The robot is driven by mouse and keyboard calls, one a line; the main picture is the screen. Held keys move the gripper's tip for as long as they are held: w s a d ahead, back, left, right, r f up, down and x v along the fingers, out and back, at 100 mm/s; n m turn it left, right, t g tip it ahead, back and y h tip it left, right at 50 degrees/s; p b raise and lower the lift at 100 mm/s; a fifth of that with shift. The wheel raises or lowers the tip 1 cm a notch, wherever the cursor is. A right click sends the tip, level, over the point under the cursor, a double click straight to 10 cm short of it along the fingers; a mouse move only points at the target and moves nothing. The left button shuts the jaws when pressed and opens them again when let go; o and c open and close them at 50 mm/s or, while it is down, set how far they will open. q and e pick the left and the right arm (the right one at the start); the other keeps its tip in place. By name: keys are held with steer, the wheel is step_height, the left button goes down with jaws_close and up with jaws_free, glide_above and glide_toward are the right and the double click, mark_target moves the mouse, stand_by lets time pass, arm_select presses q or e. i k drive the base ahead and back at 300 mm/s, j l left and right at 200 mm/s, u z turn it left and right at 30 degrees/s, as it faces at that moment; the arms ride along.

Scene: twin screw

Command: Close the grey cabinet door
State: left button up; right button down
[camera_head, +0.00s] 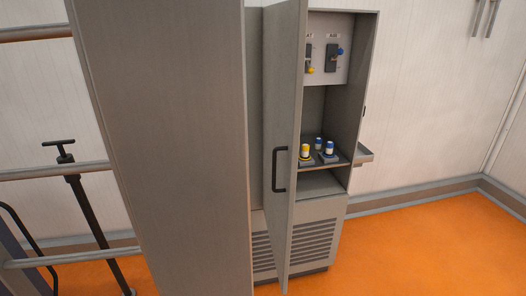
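The grey cabinet (358,120) stands a little right of the middle of the head view. Its tall grey door (285,110) is partly open and swung out toward me, with a black bar handle (280,169) on its face. Through the gap I see a panel with two dark switches (332,57) and a shelf (340,164) holding several small yellow and blue items (318,149). Vent slats (315,240) cover the cabinet's lower front. Neither of my grippers shows in this view.
A large grey panel (160,130) stands left of the door and hides part of the cabinet. A black T-handled pump-like stand (85,200) and rails are at the left. A small ledge (365,155) juts from the cabinet's right side. The orange floor (430,240) at the right is clear.

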mark_target(284, 23)
steer(key=l, duration=0.3)
steer(key=i+l+u, duration=0.1)
steer(key=l, duration=0.2)
steer(key=i+l+u, duration=0.1)
steer(key=i+l, duration=0.3)
steer(key=l, duration=0.3)
steer(key=i+l+u, duration=0.15)
steer(key=l, duration=0.15)
steer(key=i+l+u, duration=0.1)
steer(key=l, duration=0.25)
steer(key=i+l+u, duration=0.1)
steer(key=l, duration=0.3)
steer(key=i+l+u, duration=0.1)
steer(key=l, duration=0.25)
